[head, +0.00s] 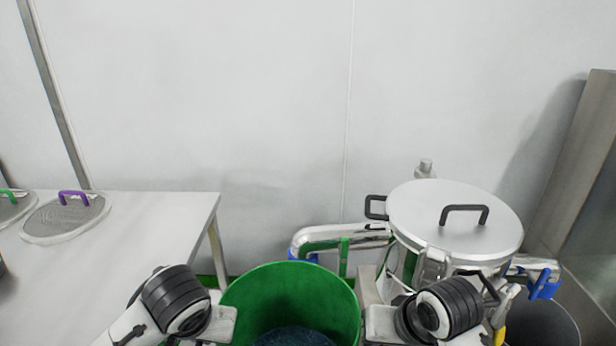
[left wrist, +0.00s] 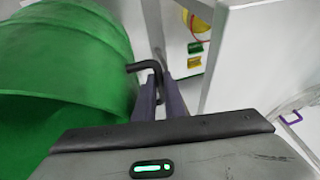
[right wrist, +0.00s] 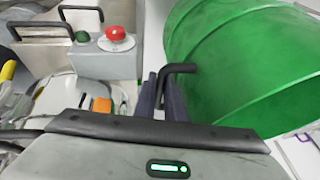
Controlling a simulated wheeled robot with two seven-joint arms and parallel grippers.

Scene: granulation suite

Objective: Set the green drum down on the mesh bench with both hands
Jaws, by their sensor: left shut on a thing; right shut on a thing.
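The green drum (head: 290,275) is at the bottom centre of the head view, open at the top, with dark material inside. My left gripper (head: 226,322) is shut on the drum's black handle, which shows in the left wrist view (left wrist: 146,66). My right gripper (head: 374,322) is shut on the opposite black handle, seen in the right wrist view (right wrist: 180,69). The drum's base is out of the head view. A pale bench (head: 150,215), with round mesh-topped discs on it, stands to the left, apart from the drum; I take it as the mesh bench.
A mesh disc with a purple handle (head: 70,222) lies on the bench, another with a green handle beside it. A lidded steel vessel (head: 455,215) stands close right of the drum. A box with a red button (right wrist: 118,35) shows in the right wrist view. A plain wall stands behind.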

